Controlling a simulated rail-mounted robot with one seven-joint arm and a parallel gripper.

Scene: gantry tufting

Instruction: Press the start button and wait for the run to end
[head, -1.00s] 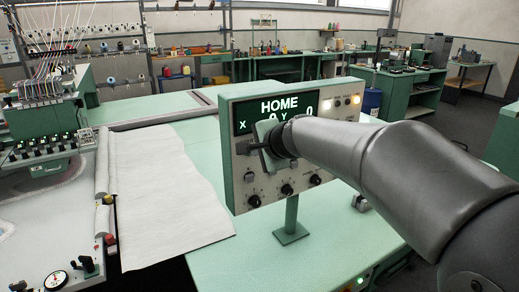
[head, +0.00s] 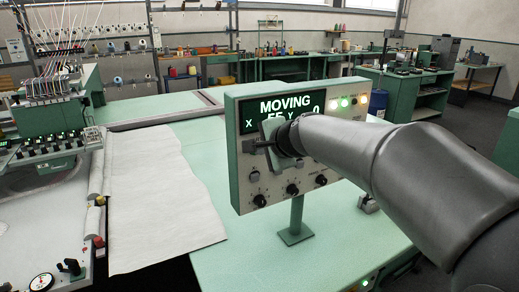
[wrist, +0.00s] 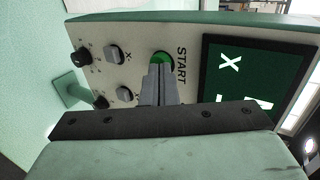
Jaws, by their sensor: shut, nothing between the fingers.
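The control panel (head: 233,170) stands on a post on the green table. The green start button (wrist: 161,58), labelled START, shows in the wrist view beside the display. My gripper (head: 264,147) is at the panel's face. In the wrist view its shut, empty fingers (wrist: 158,72) overlap the button's edge. I cannot tell whether they touch it or press it in. The tufting head (head: 50,125) with threads stands at the left.
Pale cloth (head: 155,195) hangs over the table edge left of the panel. Black knobs (head: 292,190) and square grey buttons sit low on the panel near my gripper. A gauge (head: 41,284) and a black lever are at the lower left. Workbenches line the back.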

